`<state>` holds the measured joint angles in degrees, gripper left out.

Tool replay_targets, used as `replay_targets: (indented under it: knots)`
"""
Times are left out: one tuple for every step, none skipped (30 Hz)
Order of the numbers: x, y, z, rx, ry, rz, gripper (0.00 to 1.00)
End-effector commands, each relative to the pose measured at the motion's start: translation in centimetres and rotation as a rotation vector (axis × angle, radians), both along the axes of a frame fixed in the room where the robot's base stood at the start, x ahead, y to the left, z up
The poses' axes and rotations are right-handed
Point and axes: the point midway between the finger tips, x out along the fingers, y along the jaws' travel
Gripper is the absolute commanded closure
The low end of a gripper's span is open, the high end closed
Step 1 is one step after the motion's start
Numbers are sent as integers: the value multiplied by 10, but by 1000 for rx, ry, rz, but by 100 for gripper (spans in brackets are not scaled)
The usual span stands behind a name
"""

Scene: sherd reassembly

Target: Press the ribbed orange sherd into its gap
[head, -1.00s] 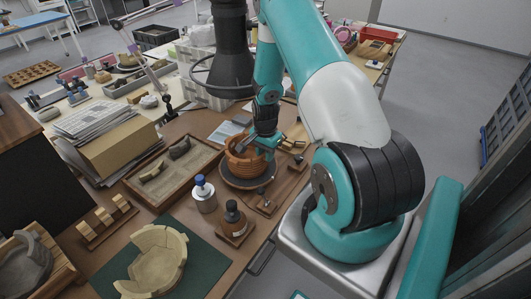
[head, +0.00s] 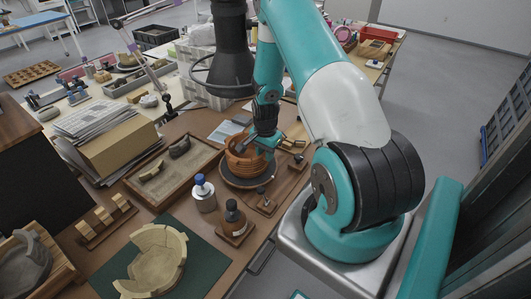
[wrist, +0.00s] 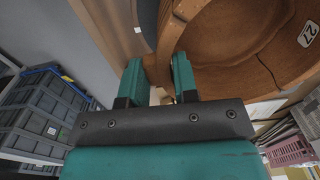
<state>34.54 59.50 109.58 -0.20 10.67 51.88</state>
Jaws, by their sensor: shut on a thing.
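The ribbed orange pot (head: 238,165) stands on a dark round stand (head: 250,185) at the table's right edge. My gripper (head: 268,142) is at the right side of its rim. In the wrist view my gripper (wrist: 158,78) is shut on the orange sherd (wrist: 157,68), a thin edge of which shows between the fingers. The pot (wrist: 245,50) fills the upper right there, its inside wall bearing a white label. The sherd lies at the pot's wall. I cannot tell whether it is seated, as my fingers hide the gap.
A white bottle with a blue cap (head: 203,193) and a dark bottle on a wooden block (head: 235,222) stand in front of the pot. A wooden tray (head: 138,193) with grey sherds lies left. A pale broken bowl (head: 155,262) sits on a green mat (head: 205,255).

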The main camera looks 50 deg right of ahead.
Motion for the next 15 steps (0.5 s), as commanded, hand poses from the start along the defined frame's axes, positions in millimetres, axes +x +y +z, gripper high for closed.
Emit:
replay_targets:
  knots:
    - [-1,0,-2,1,1,0,89]
    - [-1,0,-2,1,1,0,89]
    - [-1,1,-2,2,2,0,89]
    - [-1,1,-2,2,2,0,89]
    - [-1,1,-2,2,2,0,89]
    - [-1,1,-2,2,2,0,89]
    - [-1,1,-2,2,2,0,89]
    - [-1,1,-2,2,2,0,89]
    - [-1,1,-2,2,2,0,89]
    - [-1,1,-2,2,2,0,89]
    - [-1,1,-2,2,2,0,89]
    - [-1,1,-2,2,2,0,89]
    - [-1,1,-2,2,2,0,89]
    - [-1,1,-2,3,3,0,70]
    - [-1,1,-2,2,2,0,61]
